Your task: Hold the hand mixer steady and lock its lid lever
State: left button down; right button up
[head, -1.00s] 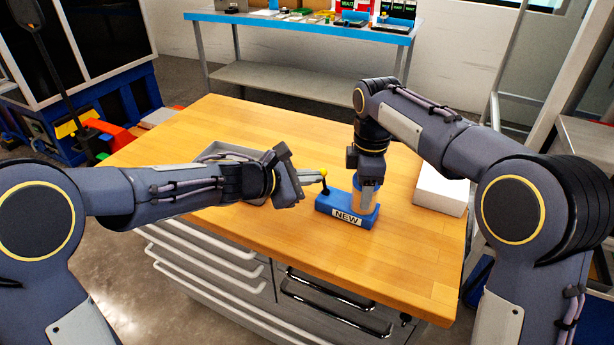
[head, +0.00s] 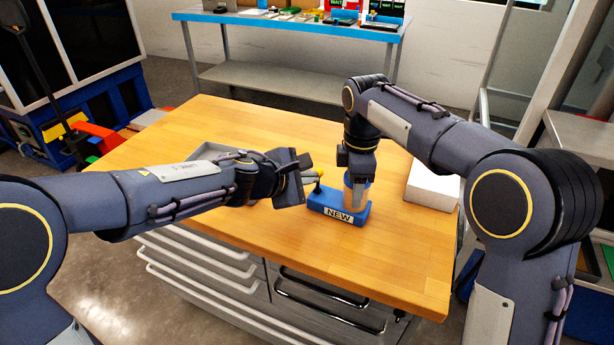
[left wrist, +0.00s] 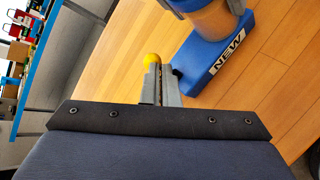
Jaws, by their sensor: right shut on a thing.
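The hand mixer has a blue base (head: 325,200) with a "NEW" label and a tan, cup-like body (head: 348,195). It stands upright on the wooden table; the base also shows in the left wrist view (left wrist: 215,62). My right gripper (head: 360,186) points down and is shut on the tan body, partly hiding it. The lever is dark with a yellow knob (head: 319,173), at the base's left end. My left gripper (left wrist: 160,82) has its fingers close together, with the knob (left wrist: 151,59) right at their tips. I cannot tell whether they touch. The lower lever is mostly hidden.
A grey tray (head: 207,152) lies behind my left forearm. A white box (head: 432,186) sits at the table's right. The wooden table (head: 250,118) is clear at the back and front right. A blue-topped bench (head: 290,20) stands behind.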

pick_arm(q)
jog(key=shift+s+d, duration=0.2)
jog(key=shift+d, duration=0.3)
dwell(0.8)
jog(key=shift+s+d+f+m+y, duration=0.15)
jog(key=shift+d+m+y, duration=0.1)
jog(key=shift+m+y, duration=0.15)
dwell(0.3)
jog(key=shift+r, duration=0.9)
jog(key=v, duration=0.7)
jog(key=shift+s, duration=0.15)
jog(key=shift+a, duration=0.15)
